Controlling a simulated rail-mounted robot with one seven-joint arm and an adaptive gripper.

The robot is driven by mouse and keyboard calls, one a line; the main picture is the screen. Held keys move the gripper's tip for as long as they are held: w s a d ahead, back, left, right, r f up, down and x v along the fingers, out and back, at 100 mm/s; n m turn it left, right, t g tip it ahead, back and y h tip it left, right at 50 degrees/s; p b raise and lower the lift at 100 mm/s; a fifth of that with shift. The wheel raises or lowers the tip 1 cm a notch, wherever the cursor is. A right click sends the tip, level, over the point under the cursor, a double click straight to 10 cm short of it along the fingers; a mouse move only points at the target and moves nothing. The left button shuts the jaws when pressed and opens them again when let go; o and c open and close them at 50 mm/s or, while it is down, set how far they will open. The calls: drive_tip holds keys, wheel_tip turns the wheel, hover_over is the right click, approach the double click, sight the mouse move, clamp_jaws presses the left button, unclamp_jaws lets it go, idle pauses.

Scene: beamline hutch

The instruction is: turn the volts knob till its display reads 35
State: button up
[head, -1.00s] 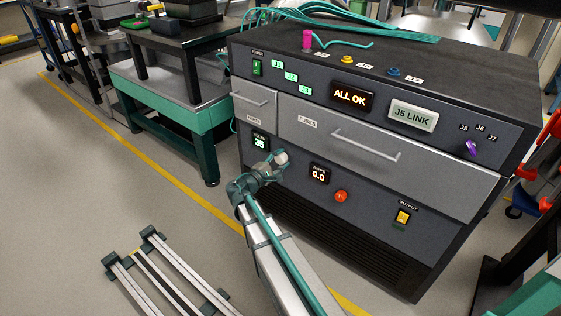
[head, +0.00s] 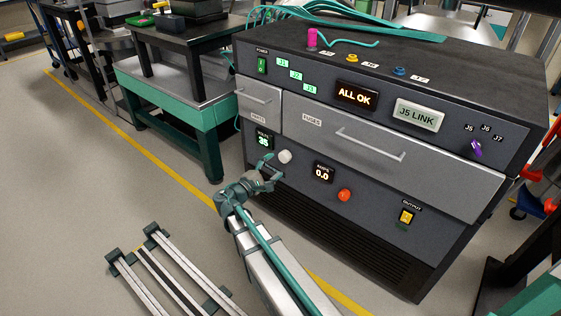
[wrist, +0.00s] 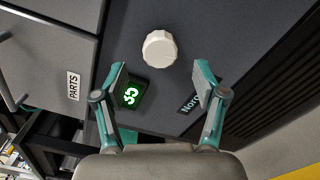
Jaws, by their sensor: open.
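The volts knob (head: 285,156) is a pale, round knob on the lower left of the dark cabinet front. Its small display (head: 264,141), left of it, reads 35 in green. My gripper (head: 272,167) is open and empty, just in front of the knob and apart from it. In the wrist view the white knob (wrist: 159,48) lies beyond and between the open fingertips (wrist: 160,72). The green display (wrist: 131,94) shows there rotated, partly behind the left finger. A label by the right finger is partly covered.
A second display (head: 322,174) reads 0.0, with a red knob (head: 344,195) beside it. A yellow output switch (head: 406,216) sits farther right. Above are drawers with bar handles (head: 370,145). An ALL OK display (head: 356,95) is lit.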

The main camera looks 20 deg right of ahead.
drive_tip(key=v, duration=0.5)
drive_tip(key=shift+a, duration=0.15)
drive_tip(key=shift+s, duration=0.1)
drive_tip(key=s+f+m+g+y, duration=0.6)
drive_tip(key=s+f+g, duration=0.4)
drive_tip(key=s+f, duration=0.55)
drive_tip(key=s+a+f+m+g+y, duration=0.25)
drive_tip(key=s+a+g+y, duration=0.2)
drive_tip(key=s, duration=0.65)
drive_tip(key=s+a+f+m+g+y, duration=0.2)
drive_tip(key=s+a+f+g+y, duration=0.25)
drive_tip(key=s, duration=0.75)
drive_tip(key=s+r+t+p, duration=0.2)
drive_tip(key=r+p, duration=0.6)
drive_tip(key=p, duration=0.9)
drive_tip(key=s+a+r+t+y+p, duration=0.1)
drive_tip(key=s+r+p, duration=0.5)
drive_tip(key=p, duration=1.2)
wheel_tip(320, 180, up, 2)
drive_tip(key=shift+a+r+t, duration=0.2)
drive_tip(key=shift+a+t, duration=0.1)
drive_tip(key=shift+t, duration=0.5)
